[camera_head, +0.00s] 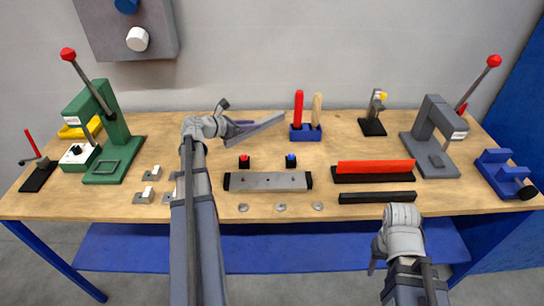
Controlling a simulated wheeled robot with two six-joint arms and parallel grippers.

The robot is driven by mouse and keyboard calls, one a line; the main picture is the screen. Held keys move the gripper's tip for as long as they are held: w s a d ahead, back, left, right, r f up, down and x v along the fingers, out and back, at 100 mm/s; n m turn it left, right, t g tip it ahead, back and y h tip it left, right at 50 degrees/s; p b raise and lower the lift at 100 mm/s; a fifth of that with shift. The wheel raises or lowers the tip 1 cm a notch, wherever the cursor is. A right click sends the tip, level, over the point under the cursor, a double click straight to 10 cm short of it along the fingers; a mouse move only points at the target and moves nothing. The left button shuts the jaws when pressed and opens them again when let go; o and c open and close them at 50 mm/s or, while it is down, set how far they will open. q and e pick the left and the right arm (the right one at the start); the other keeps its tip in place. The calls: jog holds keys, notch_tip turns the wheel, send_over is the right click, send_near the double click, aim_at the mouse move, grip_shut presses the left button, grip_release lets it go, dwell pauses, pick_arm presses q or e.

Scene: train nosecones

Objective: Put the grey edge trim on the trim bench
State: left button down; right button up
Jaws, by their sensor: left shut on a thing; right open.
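My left gripper (226,122) is shut on a grey strip, the grey edge trim (258,130), in the head view. The strip slants up to the right over the back middle of the wooden bench (330,205). It looks raised above the bench top, but I cannot tell how high. My wrist hides part of the grip. My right gripper (380,248) is open and empty at the bench's front edge, right of the middle; its fingers are partly hidden. I cannot tell whether the wooden bench is the trim bench.
A grey bar with black ends (268,181) lies mid-bench, with small red-topped (244,162) and blue-topped (290,161) blocks behind. A red strip on a black base (375,171) lies right. Green (115,150) and grey (432,150) lever presses stand at the sides. A blue holder (305,134) stands behind.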

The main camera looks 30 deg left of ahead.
pick_arm(q)
jog(key=s+a+n+y, duration=0.1)
jog(key=s+a+y, duration=0.1)
jog(key=a, duration=0.3)
jog(key=f+b, duration=0.6)
jog(key=f, duration=0.1)
jog(key=shift+s+a+b, duration=0.15)
jog(key=shift+s+b, duration=0.05)
jog(key=shift+b, duration=0.2)
jog(key=shift+f+t, duration=0.1)
jog(key=shift+t, duration=0.2)
notch_tip(320, 180, down, 4)
jog(key=b, duration=0.3)
jog(key=shift+r+b, duration=0.2)
jog(key=shift+b, duration=0.15)
jog(key=shift+f, duration=0.15)
jog(key=c, duration=0.7)
grip_release()
